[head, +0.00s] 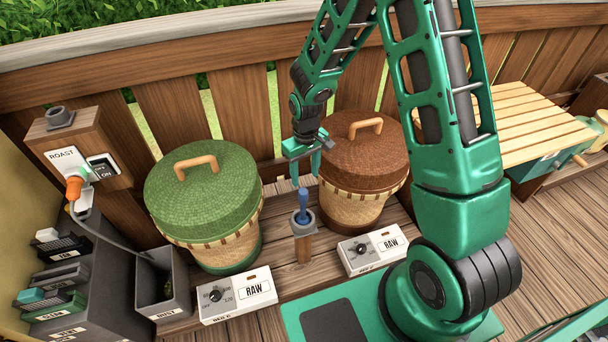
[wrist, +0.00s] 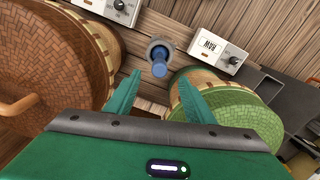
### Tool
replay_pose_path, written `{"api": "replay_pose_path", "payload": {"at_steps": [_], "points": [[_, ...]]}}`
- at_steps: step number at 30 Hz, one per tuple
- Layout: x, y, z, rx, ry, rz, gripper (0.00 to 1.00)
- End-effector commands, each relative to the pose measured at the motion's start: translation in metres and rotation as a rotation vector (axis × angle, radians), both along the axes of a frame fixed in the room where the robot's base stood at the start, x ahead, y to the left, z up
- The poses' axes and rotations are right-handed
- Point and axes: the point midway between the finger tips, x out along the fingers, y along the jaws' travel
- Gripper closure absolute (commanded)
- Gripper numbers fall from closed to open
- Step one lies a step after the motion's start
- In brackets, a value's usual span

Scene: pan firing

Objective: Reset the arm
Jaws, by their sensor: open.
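My green arm reaches over the deck from the right in the head view. My gripper (head: 303,164) points down between the two lidded baskets, with its fingers apart and nothing between them. In the wrist view my gripper (wrist: 158,97) shows both green fingers spread. A blue-handled tool (head: 303,200) stands upright in a grey holder (head: 303,226) on a post, just below the fingertips. In the wrist view the blue tool (wrist: 159,65) shows beyond the fingertips, apart from them.
A green-lidded basket (head: 202,190) stands left of my gripper and a brown-lidded basket (head: 362,145) right. Two white RAW boxes (head: 238,295) (head: 373,250) sit in front. A ROAST switch post (head: 65,150), grey bins (head: 160,285) and a slatted table (head: 530,120) flank them. A wooden fence stands behind.

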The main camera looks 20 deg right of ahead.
Motion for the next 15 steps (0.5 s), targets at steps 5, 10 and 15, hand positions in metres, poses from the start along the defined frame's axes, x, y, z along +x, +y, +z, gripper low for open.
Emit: {"api": "replay_pose_path", "payload": {"at_steps": [5,10,15], "points": [[0.0,0.0,0.0,0.0,0.0,0.0,0.51],[0.0,0.0,0.0,0.0,0.0,0.0,0.51],[-0.001,-0.009,0.01,-0.008,-0.004,-0.016,0.51]]}}
